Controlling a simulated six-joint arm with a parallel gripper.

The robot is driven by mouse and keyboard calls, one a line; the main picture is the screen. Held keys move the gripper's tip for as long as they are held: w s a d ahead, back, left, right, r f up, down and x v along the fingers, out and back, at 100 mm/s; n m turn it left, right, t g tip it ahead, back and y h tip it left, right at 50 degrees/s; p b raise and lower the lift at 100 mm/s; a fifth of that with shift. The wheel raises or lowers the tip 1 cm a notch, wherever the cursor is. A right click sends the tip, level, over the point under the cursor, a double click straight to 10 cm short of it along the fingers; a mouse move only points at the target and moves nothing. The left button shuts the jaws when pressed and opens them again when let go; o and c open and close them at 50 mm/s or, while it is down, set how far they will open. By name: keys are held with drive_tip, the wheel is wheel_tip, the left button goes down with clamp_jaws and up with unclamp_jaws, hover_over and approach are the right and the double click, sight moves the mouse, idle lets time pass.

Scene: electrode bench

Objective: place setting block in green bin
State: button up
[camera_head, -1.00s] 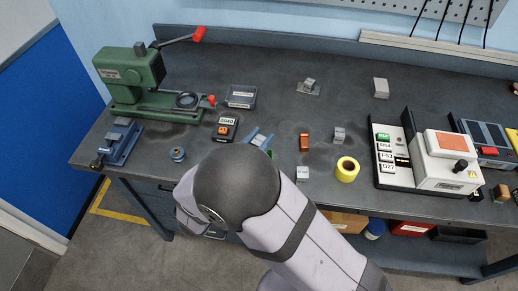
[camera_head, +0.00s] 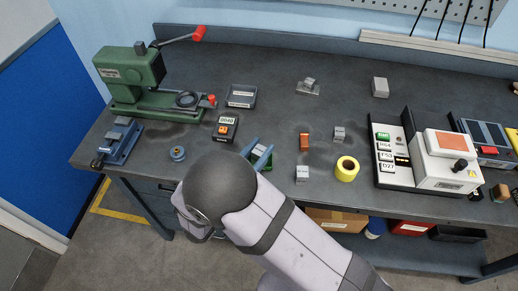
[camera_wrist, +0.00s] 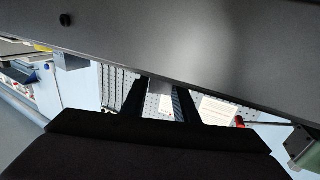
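My gripper (camera_head: 264,146) has blue fingers over the green bin (camera_head: 266,162), just beyond my dark wrist in the head view. The fingers stand apart, with green of the bin showing between them. A small light grey block (camera_head: 259,150) lies between the fingers, at or inside the bin; whether a finger touches it is hard to tell. My arm hides the near part of the bin. In the wrist view the fingers (camera_wrist: 160,100) are dark and apart, with a grey piece (camera_wrist: 160,87) between them. I cannot tell which block is the setting block.
An orange block (camera_head: 304,142), grey blocks (camera_head: 339,134) and (camera_head: 302,173), and a yellow roll (camera_head: 346,169) lie to the right. A green press (camera_head: 135,80) stands far left.

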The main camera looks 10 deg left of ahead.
drive_tip(key=shift+o, duration=1.2)
drive_tip(key=shift+r, duration=0.15)
drive_tip(key=b+v, duration=0.3)
drive_tip(key=v, duration=0.9)
